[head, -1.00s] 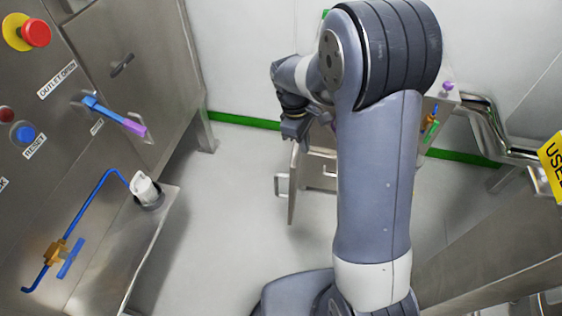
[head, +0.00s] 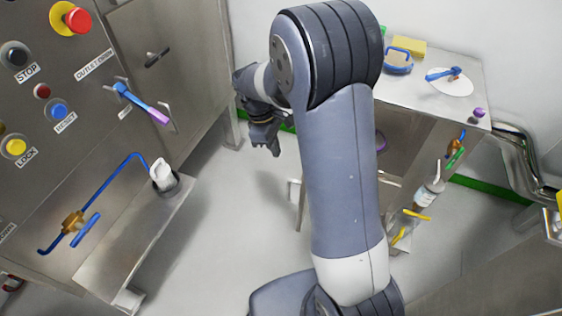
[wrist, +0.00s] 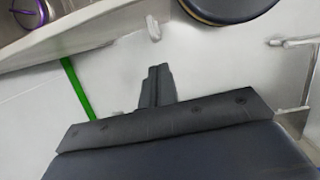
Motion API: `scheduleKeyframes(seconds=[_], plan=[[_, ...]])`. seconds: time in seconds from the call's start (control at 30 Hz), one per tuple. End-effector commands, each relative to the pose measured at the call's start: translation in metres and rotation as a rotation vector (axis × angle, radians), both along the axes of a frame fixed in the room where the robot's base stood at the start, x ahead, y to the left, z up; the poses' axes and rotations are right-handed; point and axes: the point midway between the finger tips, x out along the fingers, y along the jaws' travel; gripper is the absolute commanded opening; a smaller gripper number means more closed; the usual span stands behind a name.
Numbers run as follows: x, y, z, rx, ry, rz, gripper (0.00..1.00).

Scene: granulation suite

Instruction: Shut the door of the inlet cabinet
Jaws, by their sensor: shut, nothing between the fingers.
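The steel cabinet (head: 440,97) on the right of the head view has an open front, with a dark interior showing beside my arm. I take it as the inlet cabinet; no label on it is readable. Its door (head: 301,208) stands swung open, seen nearly edge-on, with a pale handle (head: 291,190) on its left side. My arm hides most of the door and its hinge side. My gripper (head: 264,143) is shut and empty, above and left of the door, apart from it in the picture. In the wrist view the closed fingers (wrist: 156,86) point over pale floor.
A control panel (head: 75,110) with buttons and a blue lever (head: 140,103) stands on the left. A blue pipe and white nozzle (head: 163,174) sit over its ledge. A yellow block (head: 409,49) lies on the cabinet top. Floor between is clear.

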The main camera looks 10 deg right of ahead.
Motion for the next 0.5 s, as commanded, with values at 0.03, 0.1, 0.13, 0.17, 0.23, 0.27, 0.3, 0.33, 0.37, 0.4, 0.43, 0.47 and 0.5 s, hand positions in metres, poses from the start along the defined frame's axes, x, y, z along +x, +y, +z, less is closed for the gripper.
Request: scheduleKeyframes(seconds=[0.03, 0.1, 0.13, 0.17, 0.23, 0.27, 0.3, 0.33, 0.37, 0.4, 0.43, 0.47, 0.5], plan=[[-0.001, -0.002, -0.007, -0.001, 0.004, -0.001, 0.0], [-0.003, -0.004, -0.017, 0.0, 0.004, -0.001, 0.0], [-0.004, -0.005, -0.023, -0.001, 0.006, -0.001, 0.0], [-0.005, -0.006, -0.029, -0.001, 0.006, -0.001, 0.0], [-0.007, -0.009, -0.043, -0.001, 0.005, -0.002, 0.0], [-0.008, -0.011, -0.05, -0.002, 0.007, -0.002, 0.0], [-0.009, -0.013, -0.059, -0.002, 0.007, -0.002, 0.0], [-0.01, -0.014, -0.065, -0.001, 0.005, -0.002, 0.0], [-0.011, -0.016, -0.072, -0.002, 0.007, -0.002, 0.0], [-0.012, -0.017, -0.08, -0.001, 0.005, -0.002, 0.0], [-0.013, -0.018, -0.085, -0.001, 0.006, -0.002, 0.0], [-0.013, -0.019, -0.091, -0.001, 0.006, -0.002, 0.0], [-0.015, -0.022, -0.095, -0.001, 0.004, -0.003, 0.0]])
